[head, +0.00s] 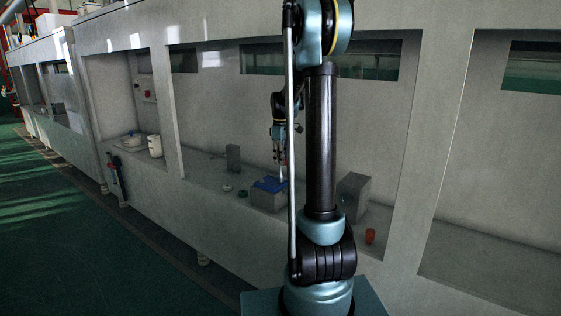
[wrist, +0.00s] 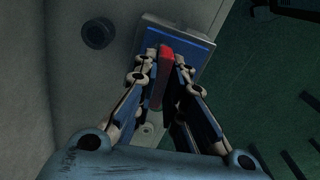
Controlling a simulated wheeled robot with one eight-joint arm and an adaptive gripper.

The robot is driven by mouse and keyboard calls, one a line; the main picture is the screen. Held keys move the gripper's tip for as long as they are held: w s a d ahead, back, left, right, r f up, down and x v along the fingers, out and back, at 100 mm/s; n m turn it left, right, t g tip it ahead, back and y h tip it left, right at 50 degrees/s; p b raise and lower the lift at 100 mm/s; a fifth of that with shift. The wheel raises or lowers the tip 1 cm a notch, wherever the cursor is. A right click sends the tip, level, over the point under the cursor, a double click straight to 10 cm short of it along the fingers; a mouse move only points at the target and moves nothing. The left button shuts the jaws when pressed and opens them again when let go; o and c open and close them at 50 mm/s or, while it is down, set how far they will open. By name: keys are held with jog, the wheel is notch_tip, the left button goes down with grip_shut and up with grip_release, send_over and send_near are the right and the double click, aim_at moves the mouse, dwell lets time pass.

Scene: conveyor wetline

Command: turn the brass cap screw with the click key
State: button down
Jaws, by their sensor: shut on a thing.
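My gripper (head: 280,156) is inside the bay, just above a grey block with a blue top (head: 268,185). In the wrist view its fingers (wrist: 162,66) are shut on a red-handled tool (wrist: 165,74), which I take to be the click key. A thin pale length of it shows below the fingers in the head view. The blue top (wrist: 196,38) lies beyond the fingertips in the wrist view. I cannot make out the brass cap screw in either view. I cannot tell whether the key touches it.
A small green round piece (head: 242,193) and a pale one (head: 227,187) lie left of the block. A grey upright block (head: 233,158) stands behind, a larger grey block (head: 351,191) to the right. An orange-red piece (head: 370,236) is near the front edge. Wall posts frame the bay.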

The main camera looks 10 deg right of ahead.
jog(key=c, duration=1.6)
grip_release()
jog(key=shift+f, duration=0.1)
jog(key=shift+o, duration=0.2)
jog(key=shift+r, duration=3.55)
